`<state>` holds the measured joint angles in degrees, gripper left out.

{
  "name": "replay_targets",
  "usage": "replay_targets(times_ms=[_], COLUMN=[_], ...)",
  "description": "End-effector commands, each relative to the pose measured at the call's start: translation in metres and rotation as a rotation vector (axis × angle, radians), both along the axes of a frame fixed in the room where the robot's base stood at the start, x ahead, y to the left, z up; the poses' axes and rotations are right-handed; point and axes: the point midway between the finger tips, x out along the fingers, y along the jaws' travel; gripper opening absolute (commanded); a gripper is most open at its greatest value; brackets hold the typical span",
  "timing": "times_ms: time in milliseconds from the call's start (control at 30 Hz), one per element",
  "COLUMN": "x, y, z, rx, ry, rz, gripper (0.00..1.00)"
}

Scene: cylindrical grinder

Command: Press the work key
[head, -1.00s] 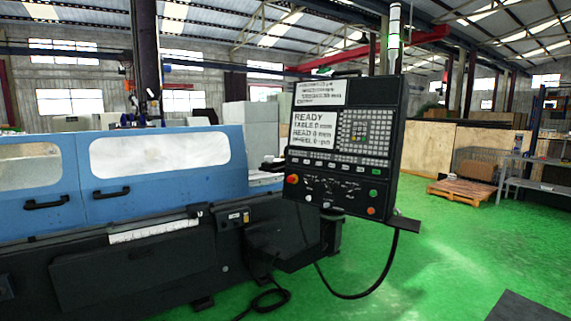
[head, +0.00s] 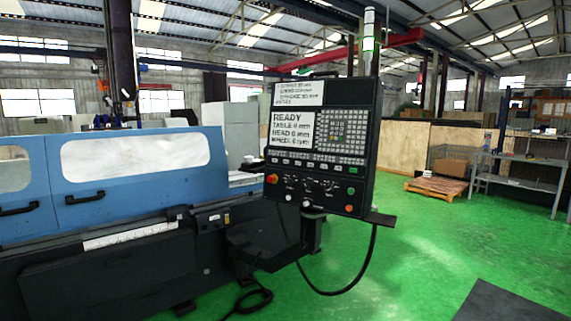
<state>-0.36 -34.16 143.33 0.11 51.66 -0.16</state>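The grinder's black control panel (head: 320,145) stands right of the middle in the head view, on a bracket beside the machine. Its screen (head: 292,130) reads READY, with TABLE, HEAD and WHEEL lines below. A keypad (head: 333,130) of small keys is right of the screen, with a row of keys (head: 310,164) under it. The lower part has a red button (head: 272,179), a green button (head: 351,191), an orange button (head: 348,208) and white knobs. The key labels are too small to read, so I cannot tell which is the work key. My gripper is not in view.
The blue grinder (head: 150,165) with closed windowed doors fills the left. A cable (head: 345,288) loops below the panel to the floor. Green floor (head: 420,250) is open to the right. A pallet with a box (head: 440,185) and a metal table (head: 520,175) stand farther back.

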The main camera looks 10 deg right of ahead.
Motion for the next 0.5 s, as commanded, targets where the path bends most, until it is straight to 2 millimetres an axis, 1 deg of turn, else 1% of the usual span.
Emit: replay_targets(times_ms=[33, 300, 333, 500], x=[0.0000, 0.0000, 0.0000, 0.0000], y=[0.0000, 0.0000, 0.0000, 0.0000], z=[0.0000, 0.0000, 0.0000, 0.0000], rx=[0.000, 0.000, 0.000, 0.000], ry=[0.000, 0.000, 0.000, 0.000], rz=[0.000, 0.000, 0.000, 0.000], gripper=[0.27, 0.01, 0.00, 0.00])
